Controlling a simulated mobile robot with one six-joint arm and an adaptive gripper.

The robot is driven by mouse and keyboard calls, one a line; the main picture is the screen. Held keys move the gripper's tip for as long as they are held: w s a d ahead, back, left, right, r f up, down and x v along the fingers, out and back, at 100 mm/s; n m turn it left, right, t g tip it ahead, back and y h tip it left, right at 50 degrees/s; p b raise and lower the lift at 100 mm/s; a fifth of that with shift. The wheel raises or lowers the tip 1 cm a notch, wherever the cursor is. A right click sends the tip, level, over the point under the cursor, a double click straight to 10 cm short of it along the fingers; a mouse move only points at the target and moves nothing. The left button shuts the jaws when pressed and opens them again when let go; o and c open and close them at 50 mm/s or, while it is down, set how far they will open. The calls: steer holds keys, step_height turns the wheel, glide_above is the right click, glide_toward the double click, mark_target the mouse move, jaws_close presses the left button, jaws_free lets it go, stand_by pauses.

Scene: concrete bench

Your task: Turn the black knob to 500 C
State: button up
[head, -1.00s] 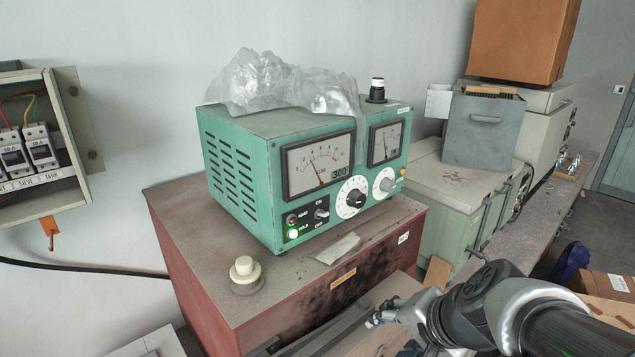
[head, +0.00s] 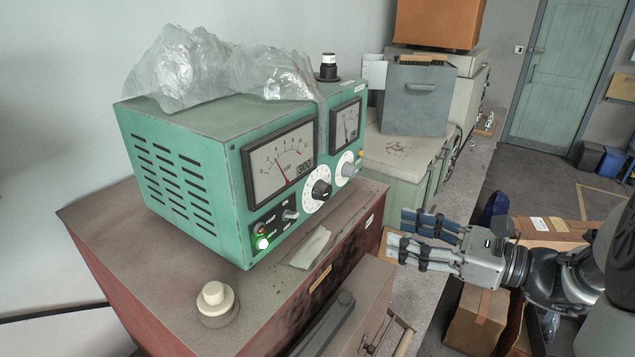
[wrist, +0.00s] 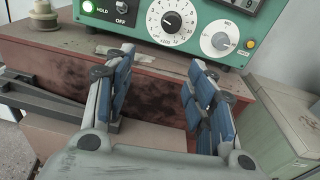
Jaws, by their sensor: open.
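The black knob (head: 322,190) sits at the centre of a white dial on the front of the green control box (head: 180,185). It also shows in the wrist view (wrist: 171,20), near the top middle. The box's small display reads 300. A second, grey-white knob (wrist: 220,40) is to its right on its own white dial. My gripper (head: 405,235) is open and empty, in front of and to the right of the box, apart from the knob. In the wrist view its two blue-padded fingers (wrist: 158,95) stand wide apart below the panel.
The box stands on a rusty red cabinet (head: 110,225). A cream round button (head: 215,300) is on the cabinet top, and a paper scrap (head: 310,247) lies before the panel. Clear plastic sheeting (head: 215,65) drapes the box. Cardboard boxes (head: 475,320) are on the floor at right.

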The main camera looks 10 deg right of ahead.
steer(key=d+r+t, duration=0.1)
glide_toward(328, 193)
steer(key=shift+m, duration=0.4)
steer(key=x, duration=0.8)
steer(key=shift+w+a+f, duration=0.2)
steer(key=shift+w, duration=0.05)
steer(key=shift+c, duration=0.4)
steer(key=c, duration=1)
steer(key=shift+r, duration=0.1)
